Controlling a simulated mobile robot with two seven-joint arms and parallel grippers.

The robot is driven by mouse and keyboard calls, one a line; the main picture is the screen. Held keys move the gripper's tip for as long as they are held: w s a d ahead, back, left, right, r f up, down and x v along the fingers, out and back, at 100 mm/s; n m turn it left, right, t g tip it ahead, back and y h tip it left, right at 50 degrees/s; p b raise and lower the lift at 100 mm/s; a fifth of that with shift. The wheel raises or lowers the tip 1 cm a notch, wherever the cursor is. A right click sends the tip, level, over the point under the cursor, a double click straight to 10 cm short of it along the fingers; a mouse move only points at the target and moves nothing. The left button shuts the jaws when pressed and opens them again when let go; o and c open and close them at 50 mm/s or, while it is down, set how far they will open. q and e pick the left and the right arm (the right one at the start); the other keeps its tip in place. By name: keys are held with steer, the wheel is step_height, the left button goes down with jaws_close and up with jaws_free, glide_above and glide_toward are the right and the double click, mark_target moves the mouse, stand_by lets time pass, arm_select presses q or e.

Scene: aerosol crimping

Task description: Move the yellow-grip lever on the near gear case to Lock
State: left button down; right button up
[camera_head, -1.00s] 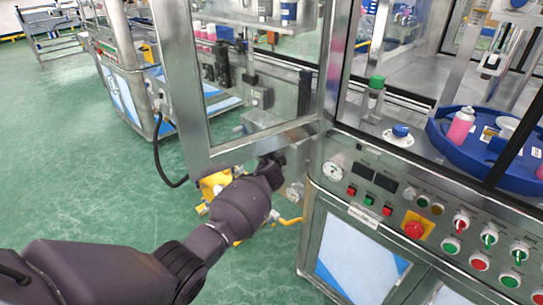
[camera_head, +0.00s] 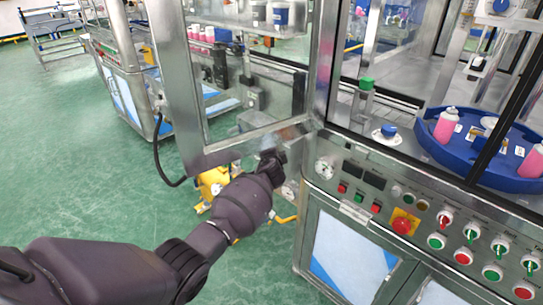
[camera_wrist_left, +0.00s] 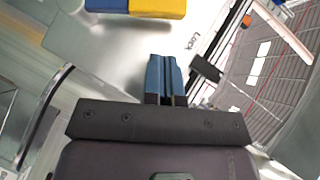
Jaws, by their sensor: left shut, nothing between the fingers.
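In the left wrist view my left gripper (camera_wrist_left: 165,78) has its blue fingers together with nothing between them. They point at a pale plate printed with the word Lock (camera_wrist_left: 191,42). A block, part yellow (camera_wrist_left: 158,8) and part blue (camera_wrist_left: 106,5), crosses the top edge beyond the fingertips and apart from them; I cannot tell whether it is the lever's grip. A small black piece (camera_wrist_left: 206,69) lies right of the fingers. In the head view my left gripper (camera_head: 270,160) is beside the machine's near corner. The lever and gear case are not clearly visible there. My right gripper is out of view.
A framed glass door (camera_head: 185,100) stands just behind my left arm. A control panel (camera_head: 400,205) with buttons is to the right. Yellow equipment (camera_head: 213,181) and a yellow bar (camera_head: 287,218) are low behind the arm. Green floor (camera_head: 80,180) is open at left.

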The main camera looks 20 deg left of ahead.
arm_select(q)
steer(key=p+v, duration=0.3)
steer(key=v, duration=0.7)
steer(key=shift+r, duration=0.35)
stand_by(0.4)
stand_by(0.8)
